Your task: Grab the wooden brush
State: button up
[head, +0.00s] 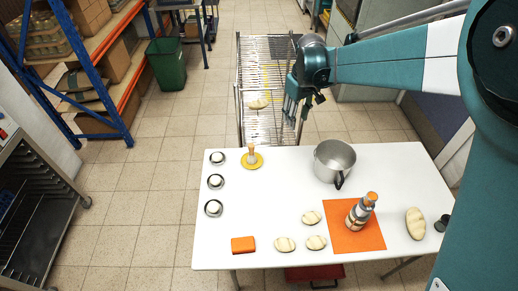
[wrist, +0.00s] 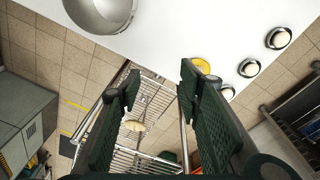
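A small upright item with a tan, wood-coloured handle (head: 252,151), which looks like the wooden brush, stands on a yellow dish (head: 257,163) at the table's far left part. My gripper (head: 297,112) is up beyond the table's far edge, to the right of the brush and apart from it. In the wrist view my gripper (wrist: 158,82) has its two dark fingers spread with nothing between them. The yellow dish (wrist: 203,64) shows there partly behind the right finger; the brush itself cannot be made out.
The white table (head: 290,190) holds a metal pot (head: 334,161), several small round dishes (head: 214,208) on the left, bread rolls (head: 284,244), an orange block (head: 243,245) and a bottle (head: 360,214) on an orange mat (head: 340,238). A wire rack (head: 262,75) with a loaf (head: 260,103) stands behind.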

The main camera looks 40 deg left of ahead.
aim_at(251, 145)
jog(key=s+a+f+n, duration=0.1)
jog(key=s+a+f, duration=0.1)
jog(key=a+f, duration=0.2)
jog(key=s+a+f+n, duration=0.1)
jog(key=s+a+f, duration=0.2)
jog(key=a+f, duration=0.2)
jog(key=s+a+f+n+g+h+b, duration=0.1)
jog(key=s+a+f, duration=0.2)
jog(key=a+f, duration=0.2)
jog(key=shift+a, duration=1.1)
jog(key=shift+s+a+f, duration=0.3)
jog(key=shift+f, duration=0.05)
jog(key=shift+f, duration=1.3)
jog(key=shift+w+f, duration=0.1)
jog(key=shift+f, duration=2.5)
jog(key=c, duration=1.1)
